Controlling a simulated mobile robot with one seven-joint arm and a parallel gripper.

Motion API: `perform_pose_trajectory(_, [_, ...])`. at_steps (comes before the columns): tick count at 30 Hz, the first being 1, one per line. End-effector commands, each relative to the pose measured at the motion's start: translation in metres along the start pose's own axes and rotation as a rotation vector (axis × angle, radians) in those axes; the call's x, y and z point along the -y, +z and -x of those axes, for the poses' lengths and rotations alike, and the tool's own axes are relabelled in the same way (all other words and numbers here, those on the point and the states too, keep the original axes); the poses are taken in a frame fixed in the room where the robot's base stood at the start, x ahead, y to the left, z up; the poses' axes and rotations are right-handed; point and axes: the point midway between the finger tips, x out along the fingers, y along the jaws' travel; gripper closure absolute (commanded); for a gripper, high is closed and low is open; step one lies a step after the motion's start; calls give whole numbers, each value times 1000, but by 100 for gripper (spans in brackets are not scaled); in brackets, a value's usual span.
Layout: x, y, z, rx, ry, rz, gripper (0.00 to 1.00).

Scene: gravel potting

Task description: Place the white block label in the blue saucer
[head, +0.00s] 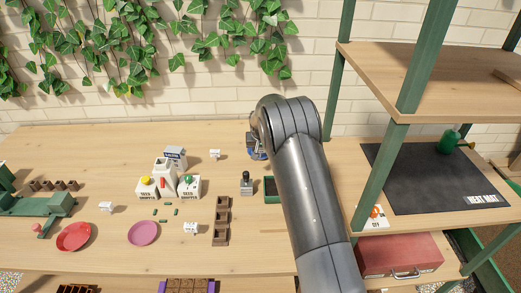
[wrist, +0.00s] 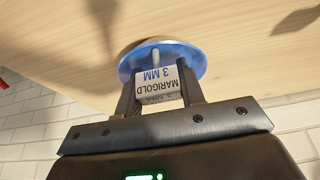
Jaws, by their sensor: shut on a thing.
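My gripper (wrist: 158,98) is shut on the white block label (wrist: 158,83), which reads MARIGOLD 3 MM upside down in the wrist view. The blue saucer (wrist: 196,57) lies just beyond the block there. The block overlaps the saucer in the picture; I cannot tell whether it touches it. A pale upright piece shows over the saucer behind the block. In the head view, a bit of blue (head: 255,152) shows beside my arm, which hides most of the saucer, the block and my gripper.
A red saucer (head: 74,237) and a pink saucer (head: 143,233) lie at the left. Other white labels (head: 215,154) stand about the bench. A green-posted shelf (head: 372,180) stands right.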

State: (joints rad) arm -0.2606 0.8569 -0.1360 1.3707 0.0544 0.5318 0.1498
Motion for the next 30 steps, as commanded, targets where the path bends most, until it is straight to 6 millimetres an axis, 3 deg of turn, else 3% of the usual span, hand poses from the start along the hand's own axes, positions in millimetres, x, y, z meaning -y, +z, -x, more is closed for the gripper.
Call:
perform_pose_trajectory(2, [0, 1, -3, 1, 0, 0, 86])
perform_pose_trajectory(3, [0, 1, -2, 0, 0, 0, 61])
perform_pose_trajectory(5, [0, 1, -2, 0, 0, 0, 56])
perform_pose_trajectory(13, [0, 0, -1, 0, 0, 0, 55])
perform_pose_trajectory(17, [0, -1, 9, 0, 0, 0, 55])
perform_pose_trajectory(30, [0, -1, 92, -1, 0, 0, 55])
